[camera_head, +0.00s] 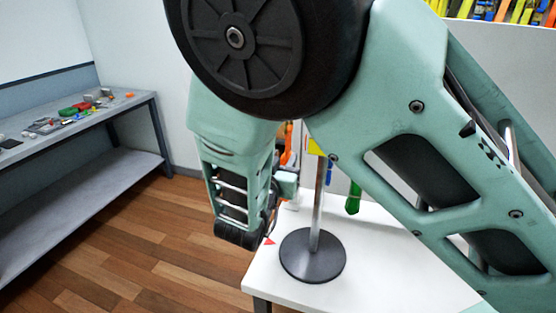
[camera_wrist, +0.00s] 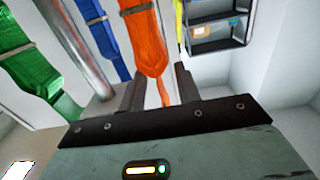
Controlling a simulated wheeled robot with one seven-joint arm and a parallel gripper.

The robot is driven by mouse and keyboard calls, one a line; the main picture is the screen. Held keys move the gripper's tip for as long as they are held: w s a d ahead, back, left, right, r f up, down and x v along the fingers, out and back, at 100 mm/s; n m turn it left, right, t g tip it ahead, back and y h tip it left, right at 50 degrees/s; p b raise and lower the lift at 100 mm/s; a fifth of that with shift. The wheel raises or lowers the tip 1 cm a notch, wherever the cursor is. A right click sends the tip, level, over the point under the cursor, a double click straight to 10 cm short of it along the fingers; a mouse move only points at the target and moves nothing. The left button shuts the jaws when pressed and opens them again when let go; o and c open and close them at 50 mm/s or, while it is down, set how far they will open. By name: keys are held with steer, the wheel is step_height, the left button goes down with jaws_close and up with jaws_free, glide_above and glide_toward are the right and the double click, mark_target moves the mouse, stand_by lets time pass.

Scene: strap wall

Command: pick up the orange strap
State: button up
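The orange strap (camera_wrist: 147,42) hangs in the middle of the wrist view, with a wide folded body and a narrow tail below. In the head view only a sliver of the orange strap (camera_head: 290,143) shows; my arm hides the rest. My gripper (camera_wrist: 158,78) has its two dark fingers apart, one on each side of the strap's lower end as seen in the wrist view. I see no finger clearly touching the strap; how deep it sits between them I cannot tell. The fingers cannot be made out in the head view.
Blue (camera_wrist: 101,35) and green straps (camera_wrist: 38,72) hang left of the orange one, a yellow strap (camera_wrist: 178,25) right. A metal post with a round black base (camera_head: 313,256) stands on the white table (camera_head: 375,262). A grey bench (camera_head: 80,125) with small items is at left.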

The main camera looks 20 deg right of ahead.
mark_target(291, 132)
steer(key=x, duration=0.1)
steer(key=p+x, duration=0.1)
steer(key=x, duration=0.1)
steer(key=p+x, duration=0.1)
steer(key=shift+d+r, duration=0.35)
steer(key=shift+w+d+f, duration=0.1)
steer(key=shift+w+f, duration=0.05)
steer(key=shift+w, duration=0.1)
jaws_close()
steer(key=shift+r+p, duration=0.5)
step_height(291, 132, up, 3)
steer(key=shift+r+p, duration=0.15)
steer(key=shift+p, duration=1.1)
steer(key=w+a+b, duration=0.2)
steer(key=w+a, duration=0.8)
steer(key=a, duration=0.4)
steer(key=shift+w+a+f, duration=0.3)
steer(key=shift+f, duration=0.05)
